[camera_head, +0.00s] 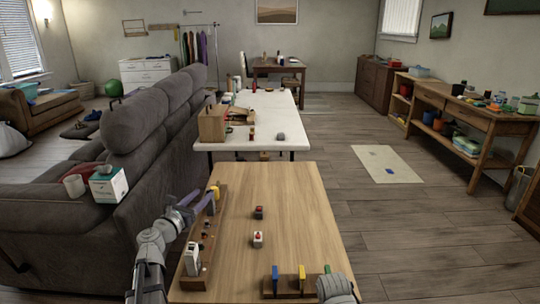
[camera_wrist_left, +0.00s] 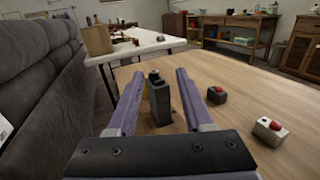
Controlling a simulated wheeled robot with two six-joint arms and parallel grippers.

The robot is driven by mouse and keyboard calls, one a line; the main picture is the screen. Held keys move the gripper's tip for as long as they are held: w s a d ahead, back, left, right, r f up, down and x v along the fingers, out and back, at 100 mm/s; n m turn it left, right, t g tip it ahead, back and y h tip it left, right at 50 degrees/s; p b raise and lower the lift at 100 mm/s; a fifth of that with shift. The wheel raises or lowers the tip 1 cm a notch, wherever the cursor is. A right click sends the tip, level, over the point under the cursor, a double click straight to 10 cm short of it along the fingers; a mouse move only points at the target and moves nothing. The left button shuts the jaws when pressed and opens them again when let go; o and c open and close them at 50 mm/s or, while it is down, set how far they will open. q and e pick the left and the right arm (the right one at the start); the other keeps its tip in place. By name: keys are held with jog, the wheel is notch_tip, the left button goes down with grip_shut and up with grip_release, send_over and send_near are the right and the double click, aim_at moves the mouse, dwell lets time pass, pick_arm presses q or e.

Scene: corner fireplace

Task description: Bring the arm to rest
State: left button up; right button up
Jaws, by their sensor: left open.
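My left gripper (camera_head: 202,199) is over the left edge of the near wooden table (camera_head: 295,215), beside a long wooden board (camera_head: 212,226) with holes. It also shows in the left wrist view (camera_wrist_left: 156,72), its two purple fingers wide apart. A dark grey upright thing with a black top (camera_wrist_left: 159,100) shows between the fingers, apart from both. A yellow piece is partly hidden behind it. I cannot tell from this view how far it is from the fingers. My right gripper is not in view; a grey ribbed part at the bottom right of the head view may be mine.
A dark box with a red top (camera_head: 259,212) and a white box with a red button (camera_head: 258,239) stand mid-table. A white device (camera_head: 192,259) stands on the board's near end. A wooden rack (camera_head: 290,289) holds coloured pieces. A grey sofa (camera_head: 120,150) borders the left; the table's far right is clear.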

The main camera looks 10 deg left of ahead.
pick_arm(q)
jog(key=s+d+m+g+h+p, duration=0.1)
jog(key=s+d+m+g+p, duration=0.3)
jog(key=d+m, duration=0.45)
jog(key=s+d+m+g+h+p, duration=0.2)
jog(key=d+m+g+p, duration=0.3)
jog(key=d, duration=0.7)
jog(key=s+d+m+g+h+p, duration=0.1)
jog(key=s+d+m+g+p, duration=0.2)
jog(key=d+m+p, duration=0.45)
jog(key=s+d+r+m+g+y+p, duration=0.1)
jog(key=s+d+m+g+y+p, duration=0.1)
jog(key=s+m, duration=0.6)
jog(key=s+d+r+m+g+y+p, duration=0.2)
jog(key=s+m+g+y+p, duration=0.2)
jog(key=s+m+y+p, duration=0.2)
jog(key=s+m, duration=0.2)
jog(key=shift+s+d+r+m+y+p, duration=0.15)
jog(key=shift+s+m+y+p, duration=0.15)
jog(key=shift+s+p, duration=0.1)
